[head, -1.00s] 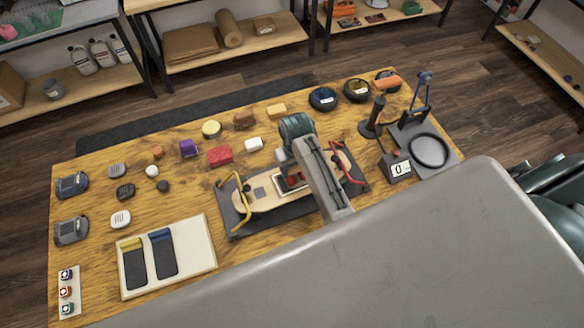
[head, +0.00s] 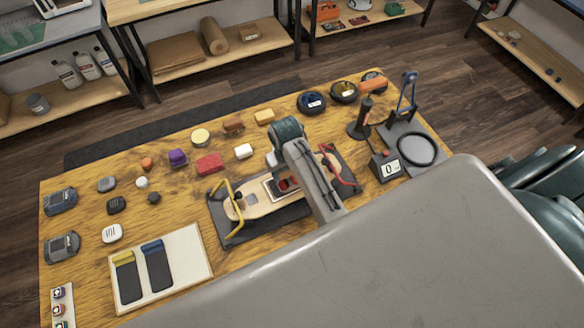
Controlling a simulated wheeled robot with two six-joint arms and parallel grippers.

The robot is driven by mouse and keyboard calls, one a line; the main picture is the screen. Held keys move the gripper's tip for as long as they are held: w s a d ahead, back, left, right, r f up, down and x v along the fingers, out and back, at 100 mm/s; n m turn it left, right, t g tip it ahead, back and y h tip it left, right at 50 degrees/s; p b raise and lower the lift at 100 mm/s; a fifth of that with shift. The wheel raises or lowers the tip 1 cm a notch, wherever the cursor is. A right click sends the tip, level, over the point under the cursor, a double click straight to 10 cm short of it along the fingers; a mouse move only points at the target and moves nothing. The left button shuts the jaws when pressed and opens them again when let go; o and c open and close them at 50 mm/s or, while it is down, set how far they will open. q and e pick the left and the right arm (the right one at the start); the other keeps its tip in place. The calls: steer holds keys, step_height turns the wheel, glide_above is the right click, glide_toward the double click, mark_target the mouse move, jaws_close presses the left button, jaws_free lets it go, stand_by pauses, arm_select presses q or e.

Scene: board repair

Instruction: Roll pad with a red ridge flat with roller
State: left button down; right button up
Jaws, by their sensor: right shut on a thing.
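The pale board (head: 256,203) lies on a dark mat, with a yellow clamp (head: 227,207) at its left end and a red clamp (head: 345,178) at its right. A pale-edged patch with dark and red parts shows mid-board; it looks like the red-ridged pad (head: 272,191), largely covered by my arm. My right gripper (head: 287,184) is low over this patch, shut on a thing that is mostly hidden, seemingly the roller. Whether it touches the pad cannot be told. My left gripper is not in view.
A white tray (head: 195,247) holds two dark pads, one yellow-ridged, one blue-ridged. Several coloured blocks and small pucks lie behind and left of the mat. A black upright handle (head: 364,112) and a scale with a display (head: 388,168) stand at the right.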

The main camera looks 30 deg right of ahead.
steer(key=shift+s+a+f, duration=0.1)
steer(key=shift+a, duration=1.9)
steer(key=shift+d, duration=3.35)
steer(key=shift+a+r, duration=0.1)
steer(key=shift+r, duration=0.1)
steer(key=shift+r, duration=3.5)
steer(key=shift+f, duration=0.1)
